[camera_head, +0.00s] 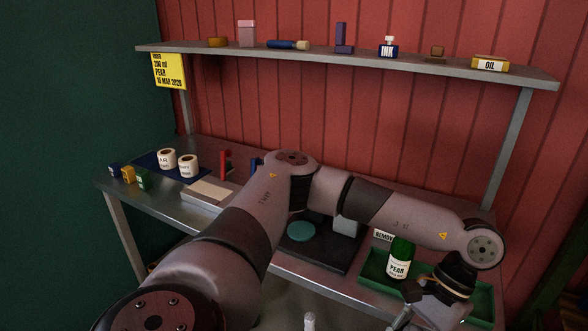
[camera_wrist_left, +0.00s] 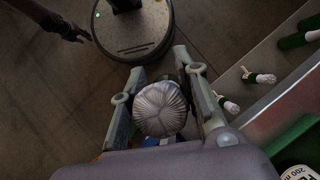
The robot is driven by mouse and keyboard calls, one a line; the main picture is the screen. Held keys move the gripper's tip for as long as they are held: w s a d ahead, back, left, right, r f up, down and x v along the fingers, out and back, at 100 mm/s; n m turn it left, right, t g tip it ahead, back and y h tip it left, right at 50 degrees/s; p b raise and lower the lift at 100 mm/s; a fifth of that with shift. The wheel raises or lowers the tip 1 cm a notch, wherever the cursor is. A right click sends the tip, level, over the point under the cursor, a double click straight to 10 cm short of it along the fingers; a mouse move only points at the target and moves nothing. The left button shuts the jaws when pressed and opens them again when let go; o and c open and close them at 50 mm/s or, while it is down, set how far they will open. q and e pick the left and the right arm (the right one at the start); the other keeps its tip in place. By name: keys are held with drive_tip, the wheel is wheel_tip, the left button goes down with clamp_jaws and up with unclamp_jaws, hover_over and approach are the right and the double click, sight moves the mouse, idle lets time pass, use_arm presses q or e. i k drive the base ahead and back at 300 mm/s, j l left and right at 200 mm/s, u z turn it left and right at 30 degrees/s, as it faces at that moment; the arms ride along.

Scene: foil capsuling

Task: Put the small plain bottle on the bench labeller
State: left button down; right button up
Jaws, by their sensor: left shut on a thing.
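My left gripper (camera_wrist_left: 163,105) is shut on an upright thing with a pale silver, pleated top (camera_wrist_left: 160,110), seen from above; its body is mostly hidden, so I cannot tell its size or label. In the head view this gripper (camera_head: 402,322) is at the lower right, in front of the green tray, cut by the frame edge. The bench labeller, seemingly the dark base (camera_head: 325,253) with a teal disc (camera_head: 300,231), is mid-bench, partly behind my left arm. A dark part, apparently my right gripper (camera_wrist_left: 77,33), shows at the wrist view's top left.
A green bottle labelled PEAR (camera_head: 398,262) stands in the green tray (camera_head: 372,276) at the bench's right. Several white-tipped bottles (camera_wrist_left: 262,78) lie below the bench edge. Paper rolls (camera_head: 188,166) and small boxes (camera_head: 143,180) are at the left. A shelf (camera_head: 350,57) spans above.

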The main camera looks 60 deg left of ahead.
sight(300, 229)
drive_tip(key=u, duration=1.45)
drive_tip(key=i+l+u, duration=0.2)
drive_tip(key=u, duration=0.15)
drive_tip(key=i+l+u, duration=0.3)
drive_tip(key=k, duration=0.05)
